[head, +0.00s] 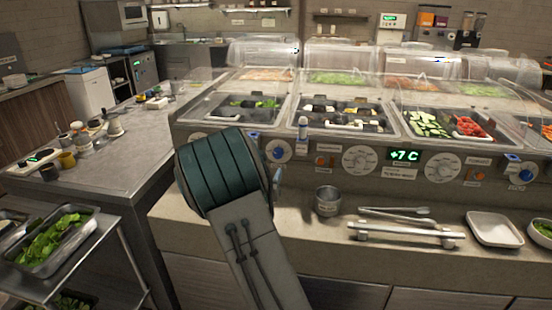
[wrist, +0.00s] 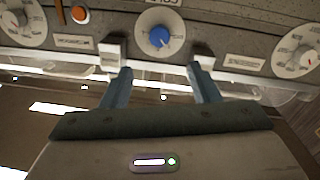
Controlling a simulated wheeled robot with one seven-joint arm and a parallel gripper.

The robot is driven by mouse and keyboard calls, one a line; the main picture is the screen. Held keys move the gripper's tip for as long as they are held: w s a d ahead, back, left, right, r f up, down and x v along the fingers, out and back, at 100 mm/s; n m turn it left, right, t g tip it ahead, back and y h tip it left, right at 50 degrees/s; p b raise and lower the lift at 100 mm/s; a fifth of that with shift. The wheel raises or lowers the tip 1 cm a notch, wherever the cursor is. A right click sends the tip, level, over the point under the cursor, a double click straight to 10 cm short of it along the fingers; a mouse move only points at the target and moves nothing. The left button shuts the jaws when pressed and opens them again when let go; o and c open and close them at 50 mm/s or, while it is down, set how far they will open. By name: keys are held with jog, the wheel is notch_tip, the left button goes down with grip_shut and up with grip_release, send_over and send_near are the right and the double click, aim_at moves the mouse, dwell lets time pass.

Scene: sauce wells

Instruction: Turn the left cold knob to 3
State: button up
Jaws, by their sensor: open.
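The left blue knob (head: 278,152) sits on a white dial on the counter's front panel, just right of my arm in the head view. In the wrist view the blue knob (wrist: 159,37) is near the top middle, its dial (wrist: 148,20) around it. The dial figures and the pointer setting are too small to read. My gripper (wrist: 157,58) is open and empty, its two pale-tipped fingers apart on either side below the knob. In the head view my arm hides most of the gripper; a blue-grey part (head: 277,180) shows below the knob.
A second blue knob (head: 515,168) is at the far right. Large white dials (head: 360,160) and orange buttons (head: 321,162) flank a green "+7 C" display (head: 405,155). A metal cup (head: 327,202), tongs (head: 398,212) and a white tray (head: 494,229) lie on the ledge.

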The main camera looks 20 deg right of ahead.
aim_at(277, 155)
jog(key=p+x, duration=0.1)
jog(key=x, duration=1.1)
jog(key=shift+w+d+p, duration=0.15)
jog(key=shift+p, duration=0.15)
jog(key=c, duration=1)
